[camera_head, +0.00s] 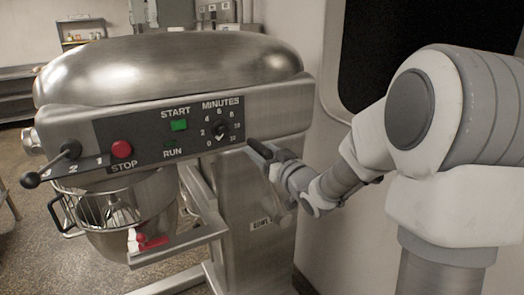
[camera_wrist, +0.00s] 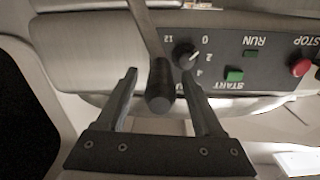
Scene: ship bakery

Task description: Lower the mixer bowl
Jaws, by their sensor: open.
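The steel mixer bowl (camera_head: 112,243) hangs under the mixer head at the lower left, with a wire whisk (camera_head: 118,212) reaching into it. The bowl is held by the bowl arms (camera_head: 183,245), with a red clamp handle at its side. A metal lever with a black grip (camera_wrist: 160,87) stands at the mixer's side; its black grip also shows in the head view (camera_head: 257,148). My gripper (camera_wrist: 160,76) is open, with one finger on each side of the lever's black grip. Contact with the grip cannot be told. In the head view my gripper (camera_head: 277,157) is beside the control panel's right end.
The control panel (camera_head: 190,150) carries a green start button (camera_head: 179,125), a red stop button (camera_head: 121,149) and a timer knob (camera_head: 221,130). A gear lever (camera_head: 52,164) juts out at left. A wall with a dark window (camera_head: 380,50) stands close behind my arm.

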